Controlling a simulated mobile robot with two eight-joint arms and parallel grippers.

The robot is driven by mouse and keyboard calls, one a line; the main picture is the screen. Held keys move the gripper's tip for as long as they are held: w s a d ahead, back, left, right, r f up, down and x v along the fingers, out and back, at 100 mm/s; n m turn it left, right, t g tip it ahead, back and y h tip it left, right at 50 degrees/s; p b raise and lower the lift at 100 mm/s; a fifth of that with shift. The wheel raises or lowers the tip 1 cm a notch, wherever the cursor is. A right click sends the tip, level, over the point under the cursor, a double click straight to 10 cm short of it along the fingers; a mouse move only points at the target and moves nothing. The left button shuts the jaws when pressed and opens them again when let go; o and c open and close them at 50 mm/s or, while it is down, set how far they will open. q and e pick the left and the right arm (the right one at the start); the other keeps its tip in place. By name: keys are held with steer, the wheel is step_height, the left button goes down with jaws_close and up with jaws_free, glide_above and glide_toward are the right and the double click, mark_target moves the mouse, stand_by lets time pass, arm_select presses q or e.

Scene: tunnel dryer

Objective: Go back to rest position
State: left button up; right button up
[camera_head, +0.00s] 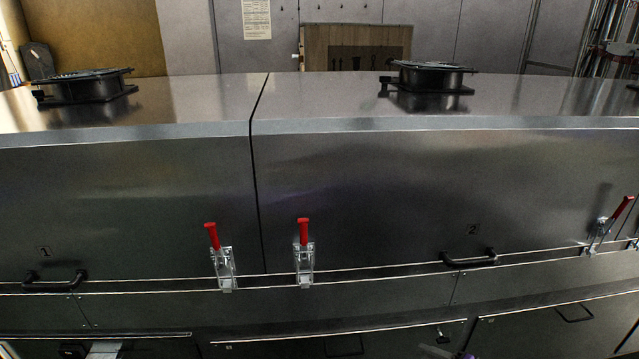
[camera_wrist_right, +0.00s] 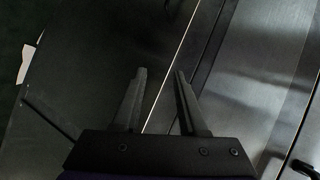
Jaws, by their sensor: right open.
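My right gripper (camera_wrist_right: 160,74) shows in the right wrist view, its two dark fingers apart with nothing between them. Beyond the fingers are dark and brushed-metal panels with a bright edge running diagonally. A small purplish part shows at the bottom edge of the head view, right of centre; I cannot tell whether it is mine. My left gripper is not in view. The tunnel dryer (camera_head: 360,190) fills the head view, with panels marked 1 and 2.
Red-handled clamps stand upright at the dryer's front: one left of the seam (camera_head: 212,237), one right of it (camera_head: 303,232). Another red-handled clamp (camera_head: 621,208) leans at far right. Black handles (camera_head: 55,286) (camera_head: 470,262) protrude. Dark round units (camera_head: 88,86) (camera_head: 432,76) sit on top.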

steer(key=s+a+r+n+g+h, duration=0.35)
steer(key=s+a+r, duration=0.25)
steer(key=s+a, duration=0.6)
steer(key=s+r+n+g+h, duration=0.2)
steer(key=s+n+h, duration=0.3)
steer(key=s, duration=1.4)
arm_select(q)
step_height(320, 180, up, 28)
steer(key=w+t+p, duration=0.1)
steer(key=p, duration=2.3)
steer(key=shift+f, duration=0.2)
arm_select(e)
step_height(320, 180, up, 27)
steer(key=shift+w+n+t+y, duration=0.35)
steer(key=shift+t, duration=0.1)
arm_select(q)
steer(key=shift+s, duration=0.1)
arm_select(e)
steer(key=shift+s+a, duration=0.1)
